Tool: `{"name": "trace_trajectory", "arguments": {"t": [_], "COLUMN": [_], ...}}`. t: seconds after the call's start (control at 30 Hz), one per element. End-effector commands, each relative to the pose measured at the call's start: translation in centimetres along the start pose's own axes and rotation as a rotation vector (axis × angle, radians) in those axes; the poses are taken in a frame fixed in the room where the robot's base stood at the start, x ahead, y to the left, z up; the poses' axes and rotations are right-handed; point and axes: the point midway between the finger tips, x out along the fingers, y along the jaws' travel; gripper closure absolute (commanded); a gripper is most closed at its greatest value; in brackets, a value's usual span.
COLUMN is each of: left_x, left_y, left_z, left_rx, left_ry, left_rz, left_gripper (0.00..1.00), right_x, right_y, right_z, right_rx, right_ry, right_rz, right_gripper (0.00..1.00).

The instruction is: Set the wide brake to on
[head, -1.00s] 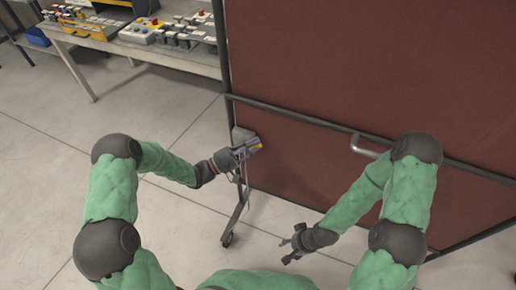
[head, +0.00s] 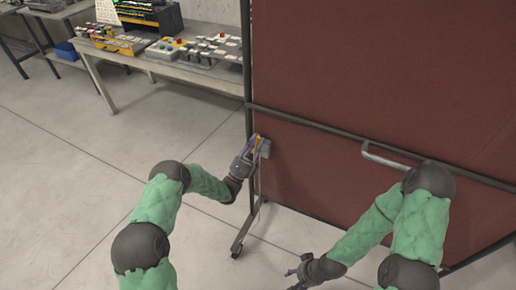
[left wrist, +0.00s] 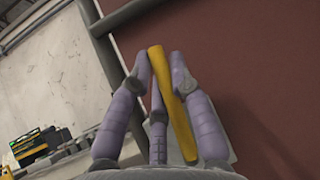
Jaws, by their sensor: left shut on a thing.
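The brake's yellow lever (head: 257,141) stands at a grey box (head: 265,148) low on the left edge of the red panel (head: 370,80). My left gripper (head: 261,142) is shut on the lever, at the left side of the box. In the left wrist view the yellow lever (left wrist: 171,95) runs lengthwise between the purple fingers of my left gripper (left wrist: 160,62). The fingers partly hide the lever and box. No on or off marking is readable. My right gripper (head: 290,278) is empty, low in the head view, apart from the panel; its fingers look spread.
A dark rail (head: 330,128) crosses the panel, with a grey handle (head: 388,158) at the right. A caster leg (head: 245,232) stands below the box. A workbench (head: 165,65) with several control boxes is at the back left. The floor at left is clear.

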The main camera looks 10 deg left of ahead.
Motion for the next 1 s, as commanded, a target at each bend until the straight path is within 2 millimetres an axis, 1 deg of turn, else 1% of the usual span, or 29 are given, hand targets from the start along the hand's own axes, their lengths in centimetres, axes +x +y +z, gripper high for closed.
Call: {"name": "trace_trajectory", "arguments": {"t": [0.3, 0.8, 0.83, 0.87, 0.9, 1.0], "left_x": [0.05, 0.0, 0.0, 0.0, 0.01, 0.04], "left_y": [0.93, 1.1, 1.1, 1.1, 1.09, 1.06], "left_z": [-0.31, -0.38, -0.38, -0.38, -0.38, -0.37], "left_rx": [-0.071, -0.082, -0.082, -0.082, -0.082, -0.082], "left_ry": [-0.018, -0.021, -0.021, -0.021, -0.021, -0.021], "left_rz": [0.074, 0.087, 0.087, 0.087, 0.086, 0.085], "left_gripper": [1.0, 1.0, 0.74, 0.66, 0.54, 0.54], "right_x": [-0.32, -0.33, -0.33, -0.33, -0.33, -0.33], "right_y": [-0.11, -0.12, -0.12, -0.12, -0.12, -0.12], "right_z": [-0.03, -0.01, -0.01, -0.01, -0.01, -0.01], "right_rx": [0.0, 0.0, 0.0, 0.0, 0.0, 0.0], "right_ry": [0.001, 0.001, 0.001, 0.001, 0.001, 0.0], "right_rz": [0.0, 0.0, 0.0, 0.0, 0.0, 0.0], "right_gripper": [0.46, 0.46, 0.46, 0.46, 0.46, 0.46]}}
